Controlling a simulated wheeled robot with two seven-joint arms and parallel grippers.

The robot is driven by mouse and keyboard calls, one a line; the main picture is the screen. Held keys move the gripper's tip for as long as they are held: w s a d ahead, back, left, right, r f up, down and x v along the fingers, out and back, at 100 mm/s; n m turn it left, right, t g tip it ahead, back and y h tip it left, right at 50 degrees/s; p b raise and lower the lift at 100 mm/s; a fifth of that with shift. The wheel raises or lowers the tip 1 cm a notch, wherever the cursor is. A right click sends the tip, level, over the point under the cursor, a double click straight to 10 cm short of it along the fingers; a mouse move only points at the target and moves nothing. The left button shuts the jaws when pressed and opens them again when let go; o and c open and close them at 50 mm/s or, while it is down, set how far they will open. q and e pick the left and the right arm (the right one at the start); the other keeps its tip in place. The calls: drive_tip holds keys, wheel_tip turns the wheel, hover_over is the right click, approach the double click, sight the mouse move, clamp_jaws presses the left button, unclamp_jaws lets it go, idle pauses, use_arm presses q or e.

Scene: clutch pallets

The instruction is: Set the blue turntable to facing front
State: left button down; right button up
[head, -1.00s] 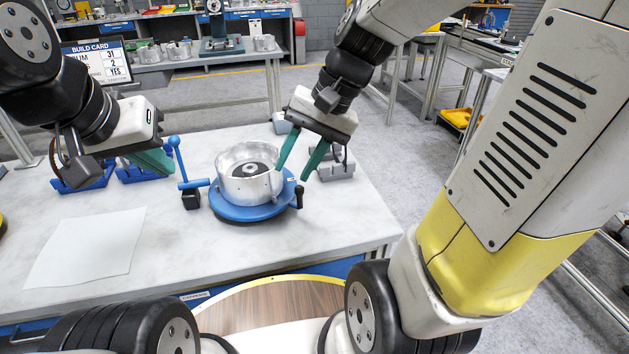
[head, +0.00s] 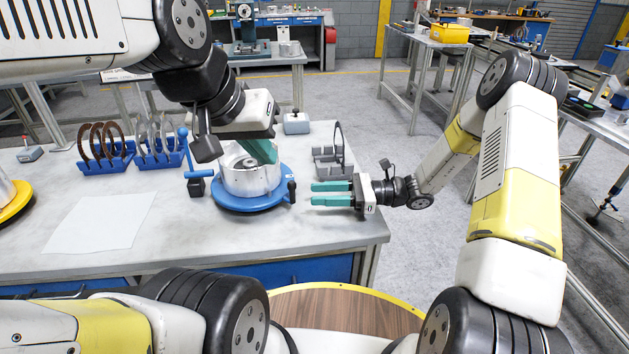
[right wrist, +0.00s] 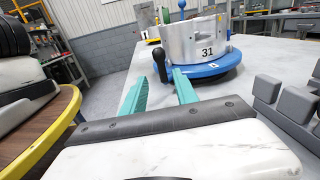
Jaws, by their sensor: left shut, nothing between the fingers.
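The blue turntable (head: 240,205) stands on the grey bench with a round silver housing (head: 248,180) on it. A black upright knob (head: 291,190) is at its right side; it also shows in the right wrist view (right wrist: 159,64). There the housing faces me with the number 31, and a small white tag marks the blue rim (right wrist: 205,72). My left gripper (head: 274,160) is shut and empty, its fingertips over the housing's right rim. My right gripper (head: 313,193) is open and empty, level, pointing left at the knob, apart from it. The housing's inside is partly hidden.
Blue racks (head: 105,163) hold rings farther left. A grey stand (head: 328,165) sits behind my right gripper. A white sheet (head: 100,222) lies front left. A yellow-rimmed disc (head: 14,205) is at the left edge.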

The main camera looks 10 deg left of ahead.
sight(293, 200)
drive_tip(key=shift+w+a+f, duration=0.1)
drive_tip(key=shift+f, duration=0.1)
drive_tip(key=shift+a, duration=0.3)
drive_tip(key=a, duration=0.4)
drive_tip(key=s+a, duration=0.1)
drive_tip(key=a, duration=0.2)
clamp_jaws()
drive_tip(key=shift+d, duration=0.1)
idle(0.9)
